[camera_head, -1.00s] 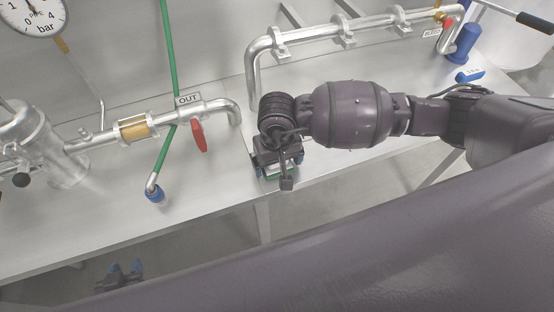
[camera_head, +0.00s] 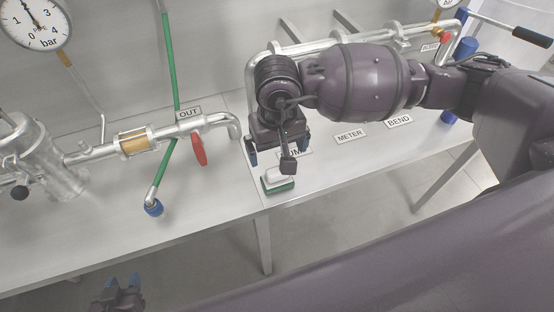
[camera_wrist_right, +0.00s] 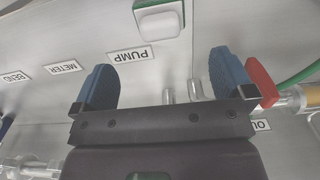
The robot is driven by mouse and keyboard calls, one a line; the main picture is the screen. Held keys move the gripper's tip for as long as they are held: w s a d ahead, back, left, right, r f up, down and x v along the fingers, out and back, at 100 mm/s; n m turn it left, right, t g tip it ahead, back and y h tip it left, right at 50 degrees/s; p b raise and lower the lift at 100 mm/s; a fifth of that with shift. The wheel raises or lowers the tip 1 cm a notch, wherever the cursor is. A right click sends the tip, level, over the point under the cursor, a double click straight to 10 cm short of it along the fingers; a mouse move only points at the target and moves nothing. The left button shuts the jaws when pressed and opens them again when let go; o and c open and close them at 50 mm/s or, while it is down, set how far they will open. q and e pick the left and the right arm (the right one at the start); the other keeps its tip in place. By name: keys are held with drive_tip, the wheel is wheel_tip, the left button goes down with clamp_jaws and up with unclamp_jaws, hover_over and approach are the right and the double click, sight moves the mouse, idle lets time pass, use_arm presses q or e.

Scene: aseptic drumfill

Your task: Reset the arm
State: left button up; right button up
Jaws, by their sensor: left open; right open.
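My right gripper (camera_head: 279,151) hangs over the bench near the PUMP label, with its blue fingers apart and nothing between them. The open fingers also show in the right wrist view (camera_wrist_right: 165,82). A white block with a green base (camera_head: 279,181) lies on the bench near its front edge, just in front of the right gripper and apart from it. The white block shows at the top of the wrist view (camera_wrist_right: 160,20). My left gripper (camera_head: 122,290) is low at the left, below the bench edge, with its blue fingertips apart and empty.
The steel bench (camera_head: 225,195) carries a pipe with a red-handled valve (camera_head: 199,150) marked OUT, a green hose (camera_head: 166,165) and a steel vessel (camera_head: 45,165). METER (camera_head: 350,136) and BEND (camera_head: 398,121) labels lie at the right. A gauge (camera_head: 35,22) is at upper left.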

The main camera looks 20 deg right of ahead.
drive_tip(key=shift+r, duration=0.9)
